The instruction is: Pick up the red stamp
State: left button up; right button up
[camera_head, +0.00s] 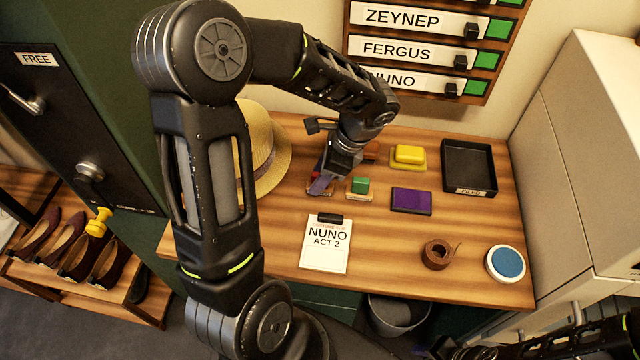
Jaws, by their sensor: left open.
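My left gripper (322,178) reaches down over the table from above, with its jaws open. Just under its fingertips is a small red piece on a pale wooden base, which looks like the red stamp (314,189). The fingers and a purple patch beside them cover most of it, and I cannot tell whether they touch it. Another red-orange item (372,150) shows partly behind the gripper's right side. My right gripper is not clearly visible.
Close right is a green stamp (361,186). A straw hat (268,150) lies left. A NUNO card (326,245), brown tape roll (437,255) and blue round tin (506,263) sit nearer the front.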

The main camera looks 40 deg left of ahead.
pick_arm(q)
jog(key=shift+c, duration=0.3)
grip_shut()
dwell(0.3)
